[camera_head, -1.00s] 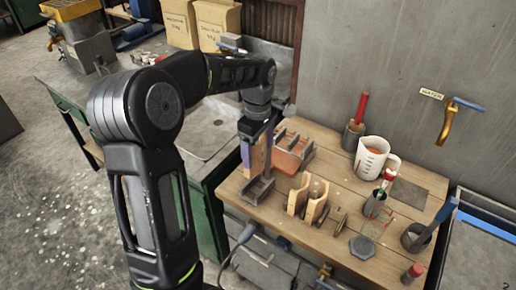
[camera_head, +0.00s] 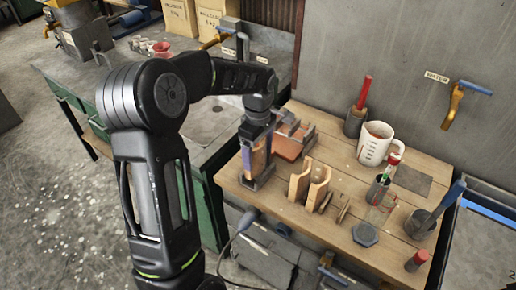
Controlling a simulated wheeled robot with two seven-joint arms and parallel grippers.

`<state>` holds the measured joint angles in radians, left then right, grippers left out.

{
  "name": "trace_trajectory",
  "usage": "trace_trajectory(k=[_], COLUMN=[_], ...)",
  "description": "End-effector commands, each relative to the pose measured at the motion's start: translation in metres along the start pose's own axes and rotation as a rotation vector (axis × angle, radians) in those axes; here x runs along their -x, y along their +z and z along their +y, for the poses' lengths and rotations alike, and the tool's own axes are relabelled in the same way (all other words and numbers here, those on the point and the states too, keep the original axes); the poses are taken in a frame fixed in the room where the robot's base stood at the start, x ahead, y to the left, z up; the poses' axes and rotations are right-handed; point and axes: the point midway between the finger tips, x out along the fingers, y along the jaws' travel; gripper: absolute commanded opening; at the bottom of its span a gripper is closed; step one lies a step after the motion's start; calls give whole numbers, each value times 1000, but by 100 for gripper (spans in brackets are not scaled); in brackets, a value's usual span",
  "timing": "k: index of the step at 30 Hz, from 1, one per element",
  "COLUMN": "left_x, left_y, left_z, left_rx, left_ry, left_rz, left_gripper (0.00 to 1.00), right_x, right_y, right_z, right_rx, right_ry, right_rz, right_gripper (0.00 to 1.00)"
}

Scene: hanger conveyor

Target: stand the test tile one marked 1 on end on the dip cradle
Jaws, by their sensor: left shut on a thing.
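My left gripper (camera_head: 257,124) reaches down over the left end of the wooden bench and is shut on an upright tan tile (camera_head: 258,160), whose left side shows purple. No number can be read on it. Below the tile is a small dark grey metal holder (camera_head: 262,182), which looks like the dip cradle. The tile's lower end is at the holder, between its raised ends. I cannot tell whether it rests on the holder's base. My right gripper is not in view.
A rack with terracotta tiles (camera_head: 288,146) stands close behind the gripper. Tan upright pieces (camera_head: 311,184) stand just right of the holder. A measuring jug (camera_head: 373,146), a dark hexagonal piece (camera_head: 365,234) and a dark pot (camera_head: 419,224) are farther right on the bench (camera_head: 320,226).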

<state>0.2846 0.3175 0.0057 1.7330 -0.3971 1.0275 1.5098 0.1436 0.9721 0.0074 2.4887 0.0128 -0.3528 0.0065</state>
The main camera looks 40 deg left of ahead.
Motion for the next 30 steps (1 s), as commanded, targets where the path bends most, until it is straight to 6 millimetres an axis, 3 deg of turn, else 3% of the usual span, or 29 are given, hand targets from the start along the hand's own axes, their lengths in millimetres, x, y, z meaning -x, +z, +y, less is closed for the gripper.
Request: trace_trajectory(k=[6,21,22,30], left_x=[-21,-27,-27,-27], left_y=[0,0,0,0], left_z=[0,0,0,0], left_rx=[0,-1,-1,0], left_ry=[1,0,0,1], left_rz=[0,0,-1,0], left_gripper=[29,29,81,100], right_x=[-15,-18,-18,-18], right_y=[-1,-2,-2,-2], right_z=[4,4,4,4], right_rx=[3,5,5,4], right_ry=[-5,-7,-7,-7], right_rz=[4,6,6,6], right_gripper=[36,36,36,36])
